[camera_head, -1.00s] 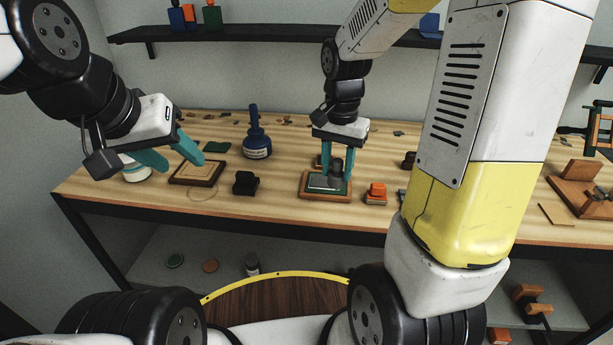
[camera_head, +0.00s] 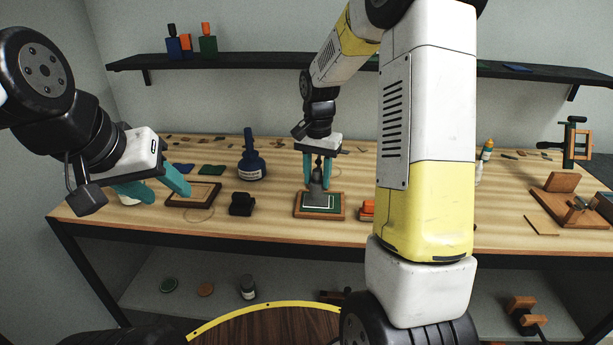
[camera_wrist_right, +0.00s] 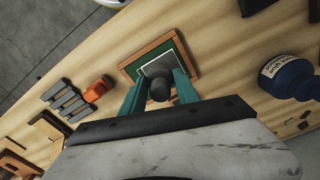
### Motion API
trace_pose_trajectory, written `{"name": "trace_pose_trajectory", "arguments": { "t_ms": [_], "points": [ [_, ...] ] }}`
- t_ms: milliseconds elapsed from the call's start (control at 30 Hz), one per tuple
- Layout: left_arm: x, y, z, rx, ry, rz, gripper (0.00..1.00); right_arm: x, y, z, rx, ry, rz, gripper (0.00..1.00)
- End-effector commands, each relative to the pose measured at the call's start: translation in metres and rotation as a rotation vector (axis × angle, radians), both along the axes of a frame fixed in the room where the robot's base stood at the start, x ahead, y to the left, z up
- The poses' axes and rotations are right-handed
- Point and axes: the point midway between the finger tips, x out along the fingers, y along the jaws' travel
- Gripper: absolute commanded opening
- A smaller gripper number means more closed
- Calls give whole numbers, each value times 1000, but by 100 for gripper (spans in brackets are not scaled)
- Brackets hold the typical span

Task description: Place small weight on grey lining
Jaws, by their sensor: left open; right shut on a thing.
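The small grey weight (camera_head: 316,194), with a dark knob, is between the teal fingers of my right gripper (camera_head: 317,184). In the right wrist view, my right gripper (camera_wrist_right: 159,92) is shut on the weight's dark knob (camera_wrist_right: 159,88). The weight is over the wooden-framed tray (camera_head: 298,212), which has a green panel with a pale outline. I cannot tell whether the weight's base touches the panel. A clear grey lining cannot be made out. My left gripper (camera_head: 160,192) is open and empty, left of a second wooden frame (camera_head: 205,204).
A blue bottle (camera_head: 251,166) and a black block (camera_head: 242,204) stand left of the tray. A wooden fixture (camera_head: 562,206) lies at the right. Bare tabletop shows around the tray.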

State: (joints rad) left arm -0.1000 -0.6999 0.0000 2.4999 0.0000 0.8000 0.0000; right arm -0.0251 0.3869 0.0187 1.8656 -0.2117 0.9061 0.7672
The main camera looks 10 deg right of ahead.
Motion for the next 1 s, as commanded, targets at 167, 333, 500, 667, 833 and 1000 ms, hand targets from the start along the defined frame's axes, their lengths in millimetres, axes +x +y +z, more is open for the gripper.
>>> {"name": "trace_pose_trajectory", "arguments": {
  "t_ms": [167,333,500,667,833,1000],
  "points": [
    [0,0,0,0,0,0,48,13,-2,-2,0,0,0,0],
    [0,0,0,0,0,0,48,12,-2,-20,0,4,1,0],
    [0,0,0,0,0,0,48,12,-2,-36,0,0,0,0],
    [0,0,0,0,0,0,48,13,-2,-36,0,-1,0,0],
    [0,0,0,0,0,0,48,12,-2,-39,0,0,1,0],
    [0,0,0,0,0,0,48,12,-2,-39,0,1,1,59]
  ]
}}
